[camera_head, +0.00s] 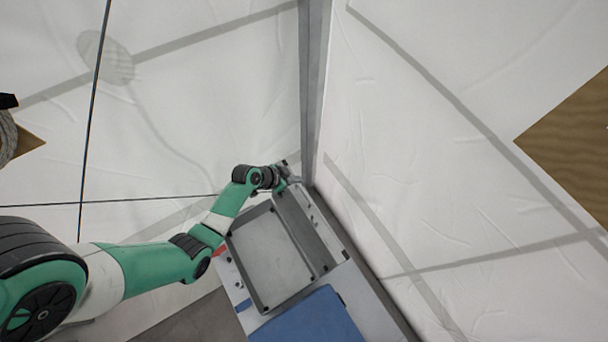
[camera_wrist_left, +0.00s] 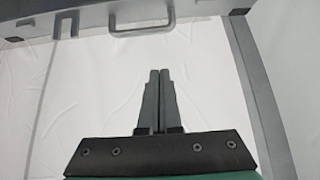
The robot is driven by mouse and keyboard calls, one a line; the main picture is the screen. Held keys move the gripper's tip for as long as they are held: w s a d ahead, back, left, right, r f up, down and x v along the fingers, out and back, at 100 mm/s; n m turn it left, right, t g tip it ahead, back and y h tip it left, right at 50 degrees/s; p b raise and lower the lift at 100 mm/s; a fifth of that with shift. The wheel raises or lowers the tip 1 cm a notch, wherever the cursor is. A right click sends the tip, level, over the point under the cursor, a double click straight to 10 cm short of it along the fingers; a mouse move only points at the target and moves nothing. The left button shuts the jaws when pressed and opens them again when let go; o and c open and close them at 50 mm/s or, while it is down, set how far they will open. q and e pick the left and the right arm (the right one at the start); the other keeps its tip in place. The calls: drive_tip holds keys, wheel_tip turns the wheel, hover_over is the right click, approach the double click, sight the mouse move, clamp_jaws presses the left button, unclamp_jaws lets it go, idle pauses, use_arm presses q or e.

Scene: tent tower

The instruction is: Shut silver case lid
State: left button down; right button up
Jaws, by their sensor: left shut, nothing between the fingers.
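The silver case (camera_head: 262,262) stands open, its shallow grey tray facing up. Its lid (camera_head: 306,228) seems to be the narrow grey panel raised along the tray's right side; its exact angle is hard to tell. In the left wrist view a silver case edge with a handle (camera_wrist_left: 140,25) and dark corners runs across the top; I cannot tell for certain whether it belongs to the lid. My left gripper (camera_head: 291,181) is at the far end of the case, near the lid's far end. Its fingers (camera_wrist_left: 158,72) are together and empty, apart from the handle in the wrist view.
A blue flat thing (camera_head: 312,320) lies at the near end of the case. A grey upright post (camera_head: 314,90) stands just beyond the gripper. White tent fabric (camera_head: 440,150) rises close to the right of the case, leaving little room there.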

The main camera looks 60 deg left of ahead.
use_arm(q)
drive_tip(key=b+x, duration=0.2)
drive_tip(key=s+b+x, duration=0.1)
drive_tip(key=b+x, duration=0.1)
drive_tip(key=x, duration=0.1)
drive_tip(key=f+b+x, duration=0.1)
drive_tip(key=b+x, duration=0.2)
drive_tip(key=shift+s+f, duration=0.1)
drive_tip(key=shift+s, duration=0.65)
drive_tip(key=shift+f, duration=0.15)
